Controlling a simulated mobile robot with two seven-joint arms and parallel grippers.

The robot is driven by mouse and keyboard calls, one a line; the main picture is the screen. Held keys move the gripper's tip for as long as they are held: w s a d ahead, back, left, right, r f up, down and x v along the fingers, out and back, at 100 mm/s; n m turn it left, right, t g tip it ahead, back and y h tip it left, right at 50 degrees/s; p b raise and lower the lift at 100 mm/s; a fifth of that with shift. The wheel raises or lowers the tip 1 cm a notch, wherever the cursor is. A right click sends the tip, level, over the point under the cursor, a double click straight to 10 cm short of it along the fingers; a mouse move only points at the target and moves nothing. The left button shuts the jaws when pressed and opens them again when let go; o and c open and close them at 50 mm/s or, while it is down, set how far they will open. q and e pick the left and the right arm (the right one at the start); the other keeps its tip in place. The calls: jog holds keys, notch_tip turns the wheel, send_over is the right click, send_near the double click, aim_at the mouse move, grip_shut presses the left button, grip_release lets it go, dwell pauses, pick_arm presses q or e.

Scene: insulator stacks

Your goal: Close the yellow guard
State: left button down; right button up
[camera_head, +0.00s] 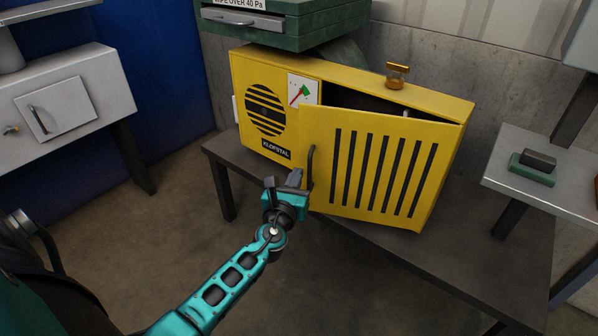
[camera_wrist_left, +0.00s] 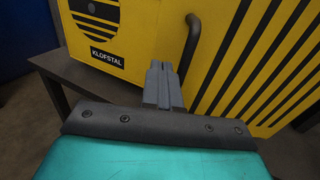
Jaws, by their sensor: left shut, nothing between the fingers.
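The yellow guard (camera_head: 372,165) is a slotted door panel on the front of a yellow cabinet (camera_head: 440,96). It stands partly open, its left edge swung out from the cabinet, with a dark gap behind its top edge. A dark bar handle (camera_head: 311,166) is near its left edge, and it also shows in the left wrist view (camera_wrist_left: 190,45). My left gripper (camera_head: 297,177) is shut and empty, just left of the handle's lower part. In the left wrist view its fingers (camera_wrist_left: 162,84) point toward the guard's left edge. I cannot tell whether they touch it. My right gripper is out of view.
The cabinet stands on a dark table (camera_head: 350,232). A brass knob (camera_head: 397,75) is on its top and a green drawer box (camera_head: 275,22) is behind it. A grey table (camera_head: 570,165) with a small green-based block (camera_head: 534,167) stands at right. A grey box (camera_head: 70,90) stands at left.

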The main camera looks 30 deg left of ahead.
aim_at(303, 163)
pick_arm(q)
jog(key=x, duration=0.2)
jog(key=shift+w+a, duration=0.15)
jog(key=shift+w, duration=0.4)
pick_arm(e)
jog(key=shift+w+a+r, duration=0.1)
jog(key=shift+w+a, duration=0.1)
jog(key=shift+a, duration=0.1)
